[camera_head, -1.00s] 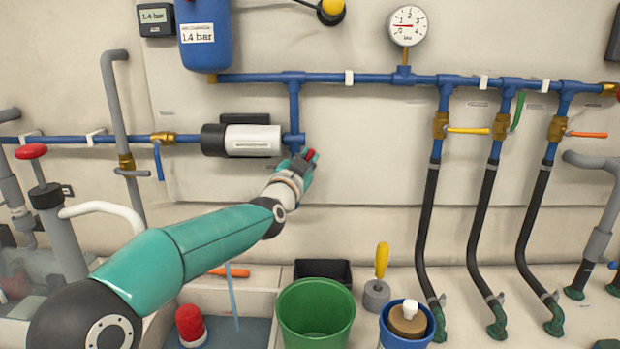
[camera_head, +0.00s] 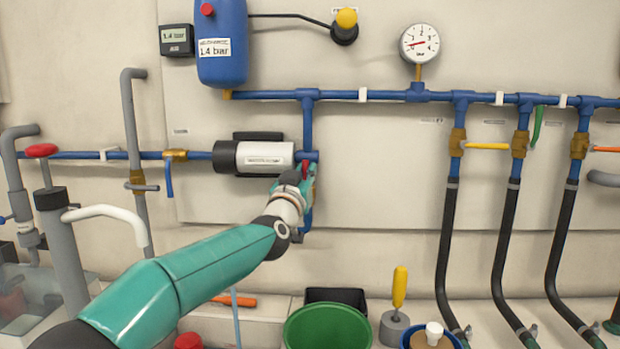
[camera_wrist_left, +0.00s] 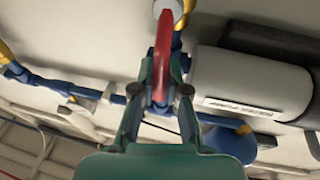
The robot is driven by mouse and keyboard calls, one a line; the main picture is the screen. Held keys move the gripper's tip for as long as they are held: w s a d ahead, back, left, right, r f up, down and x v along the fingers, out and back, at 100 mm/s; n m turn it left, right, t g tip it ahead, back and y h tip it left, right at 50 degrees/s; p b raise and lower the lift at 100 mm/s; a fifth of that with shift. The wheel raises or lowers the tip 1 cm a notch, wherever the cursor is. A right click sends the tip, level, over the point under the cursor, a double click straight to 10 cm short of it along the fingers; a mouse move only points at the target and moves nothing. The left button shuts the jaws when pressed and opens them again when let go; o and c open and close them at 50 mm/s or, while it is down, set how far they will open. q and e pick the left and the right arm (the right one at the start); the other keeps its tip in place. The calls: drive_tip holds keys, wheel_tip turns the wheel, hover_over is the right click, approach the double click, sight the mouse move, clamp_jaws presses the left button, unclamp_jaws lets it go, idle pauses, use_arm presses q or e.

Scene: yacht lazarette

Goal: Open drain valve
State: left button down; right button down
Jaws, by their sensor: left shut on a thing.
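The red valve lever (camera_head: 305,167) sits on the blue vertical pipe just below and right of the white pump. In the left wrist view the red lever (camera_wrist_left: 162,50) stands up between my fingers, in line with the blue pipe behind it. My left gripper (camera_head: 303,182) is shut on this lever, and its fingers (camera_wrist_left: 157,92) hide the lower part. The valve body is mostly hidden behind the gripper. My right gripper is not in view.
The white pump (camera_head: 264,158) is close beside my left gripper. A blue tank (camera_head: 221,60) and a pressure gauge (camera_head: 420,43) are above. Valves with yellow (camera_head: 487,146) and green (camera_head: 538,122) levers are at right. A green bucket (camera_head: 328,310) stands below.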

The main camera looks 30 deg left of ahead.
use_arm(q)
drive_tip(key=shift+f, duration=0.1)
drive_tip(key=c, duration=1.2)
unclamp_jaws()
drive_tip(key=shift+s, duration=0.1)
drive_tip(key=shift+o, duration=0.2)
drive_tip(key=shift+s, duration=0.15)
drive_tip(key=v, duration=0.7)
drive_tip(key=shift+s, duration=0.3)
drive_tip(key=shift+d+f, duration=0.15)
